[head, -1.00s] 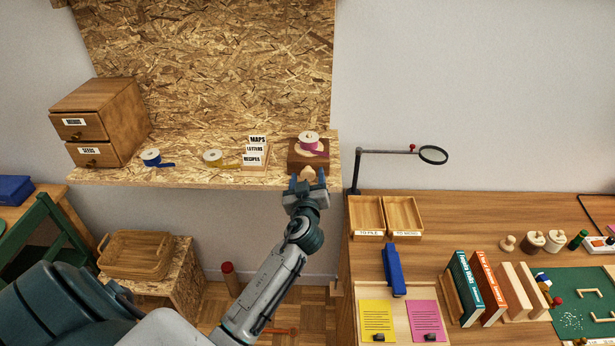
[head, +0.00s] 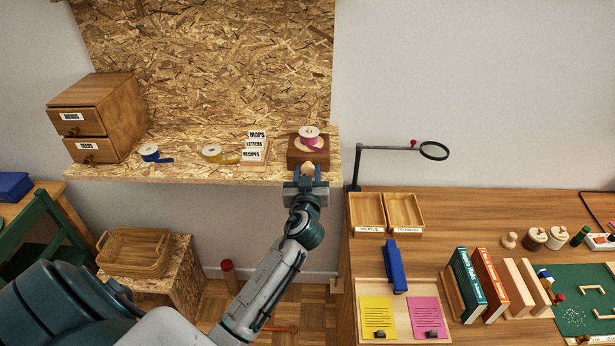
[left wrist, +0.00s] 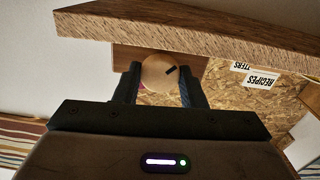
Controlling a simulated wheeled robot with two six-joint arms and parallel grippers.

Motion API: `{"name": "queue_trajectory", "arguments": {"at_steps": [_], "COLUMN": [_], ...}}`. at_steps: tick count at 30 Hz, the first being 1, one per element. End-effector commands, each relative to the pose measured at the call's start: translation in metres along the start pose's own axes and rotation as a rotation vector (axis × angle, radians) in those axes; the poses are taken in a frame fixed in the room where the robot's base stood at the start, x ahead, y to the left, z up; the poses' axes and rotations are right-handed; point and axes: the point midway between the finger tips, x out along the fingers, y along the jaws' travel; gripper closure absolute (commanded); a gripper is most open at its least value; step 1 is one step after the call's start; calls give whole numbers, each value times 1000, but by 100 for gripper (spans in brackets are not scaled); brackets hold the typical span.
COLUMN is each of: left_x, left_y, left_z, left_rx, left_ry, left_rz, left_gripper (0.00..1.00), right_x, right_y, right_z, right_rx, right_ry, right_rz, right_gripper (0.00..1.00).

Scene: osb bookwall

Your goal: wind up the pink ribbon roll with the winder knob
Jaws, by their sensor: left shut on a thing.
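The pink ribbon roll (head: 309,137) sits on top of the wooden winder box (head: 320,158) at the right end of the OSB shelf, with a pink tail draped over the box top. The round light-wood winder knob (left wrist: 158,72) is on the box's front and has a dark mark at its upper right. My left gripper (head: 306,175) is at the shelf's front edge, its two fingers on either side of the knob and shut on it. In the left wrist view the fingers (left wrist: 160,85) flank the knob. The right gripper is not in view.
The shelf edge (head: 220,178) runs close by my left gripper. Blue (head: 150,153) and yellow (head: 212,152) ribbon rolls and a labelled card holder (head: 255,155) stand to the left. A magnifier stand (head: 357,165) rises close on the right.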

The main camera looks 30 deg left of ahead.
Motion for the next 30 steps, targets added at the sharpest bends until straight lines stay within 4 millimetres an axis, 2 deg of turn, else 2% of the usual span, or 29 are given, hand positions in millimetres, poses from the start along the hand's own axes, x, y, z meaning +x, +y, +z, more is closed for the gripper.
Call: {"name": "queue_trajectory", "arguments": {"at_steps": [15, 30], "left_x": [0, 0], "left_y": [0, 0], "left_z": [1, 0], "left_rx": [329, 396], "left_ry": [-1, -1], "left_rz": [-1, -1], "left_gripper": [86, 86], "right_x": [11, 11], "right_y": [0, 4], "right_z": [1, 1], "right_rx": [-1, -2], "right_ry": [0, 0], "right_rz": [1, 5], "right_gripper": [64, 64]}}
